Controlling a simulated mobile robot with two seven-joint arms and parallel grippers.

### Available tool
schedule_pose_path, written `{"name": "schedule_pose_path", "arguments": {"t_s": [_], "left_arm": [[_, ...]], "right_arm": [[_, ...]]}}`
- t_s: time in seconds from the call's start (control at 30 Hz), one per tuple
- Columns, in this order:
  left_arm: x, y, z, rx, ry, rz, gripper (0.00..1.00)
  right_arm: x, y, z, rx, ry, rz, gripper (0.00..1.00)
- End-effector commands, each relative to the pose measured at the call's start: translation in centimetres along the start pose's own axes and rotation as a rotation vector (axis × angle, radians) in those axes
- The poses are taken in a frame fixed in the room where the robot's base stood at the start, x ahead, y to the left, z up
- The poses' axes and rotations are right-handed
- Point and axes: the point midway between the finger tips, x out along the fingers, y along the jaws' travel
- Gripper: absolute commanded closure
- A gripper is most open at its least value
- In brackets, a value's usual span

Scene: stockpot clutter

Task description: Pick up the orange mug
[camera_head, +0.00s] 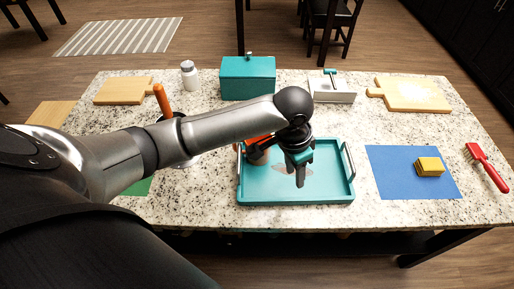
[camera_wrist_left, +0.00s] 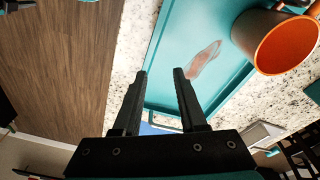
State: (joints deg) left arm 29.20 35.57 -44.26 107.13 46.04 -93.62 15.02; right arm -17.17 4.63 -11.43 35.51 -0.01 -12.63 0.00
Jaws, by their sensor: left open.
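The orange mug (camera_head: 260,153) stands on the left part of the teal tray (camera_head: 300,199), partly hidden behind my left arm in the head view. In the left wrist view the mug (camera_wrist_left: 272,40) is at the upper right, with an orange inside and rim and a darker outer wall, cut off by the frame edge. My left gripper (camera_head: 300,178) is above the tray, to the right of the mug and apart from it. In the left wrist view the gripper (camera_wrist_left: 159,80) is open, with nothing between its fingers. My right gripper is not in view.
A blue mat (camera_head: 388,180) with a yellow sponge (camera_head: 430,166) lies right of the tray, beside a red-handled brush (camera_head: 486,167). A teal box (camera_head: 247,78), white jar (camera_head: 189,74) and cutting boards (camera_head: 412,94) stand behind. The tray has raised handles (camera_head: 348,161).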

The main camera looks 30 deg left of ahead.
Motion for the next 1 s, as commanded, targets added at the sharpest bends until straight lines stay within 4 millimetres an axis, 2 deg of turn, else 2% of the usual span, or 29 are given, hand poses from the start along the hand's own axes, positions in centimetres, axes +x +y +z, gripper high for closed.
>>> {"name": "schedule_pose_path", "arguments": {"t_s": [0.03,0.1,0.3,0.4,0.53,0.67,0.9,1.0], "left_arm": [[-0.9,-2.0,-0.3,-0.021,-0.021,-0.026,0.59],[-1.9,-4.2,-0.5,-0.058,-0.053,-0.046,0.59],[-5.1,-9.6,-0.3,-0.178,-0.115,-0.086,0.59],[-6.3,-11.1,-0.2,-0.225,-0.129,-0.094,0.59],[-6.8,-12.1,0.0,-0.254,-0.138,-0.097,0.59],[-5.3,-12.2,0.3,-0.259,-0.143,-0.097,0.59],[-0.2,-12.5,1.0,-0.257,-0.141,-0.096,0.59],[1.5,-12.7,1.3,-0.256,-0.140,-0.096,0.59]], "right_arm": [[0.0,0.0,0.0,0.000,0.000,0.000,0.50],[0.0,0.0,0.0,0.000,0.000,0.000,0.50],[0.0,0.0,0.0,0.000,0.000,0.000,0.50],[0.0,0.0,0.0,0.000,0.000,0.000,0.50],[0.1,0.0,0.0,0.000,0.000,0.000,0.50],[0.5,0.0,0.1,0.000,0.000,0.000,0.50],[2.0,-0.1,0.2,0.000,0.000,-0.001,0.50],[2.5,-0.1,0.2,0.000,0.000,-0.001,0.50]]}}
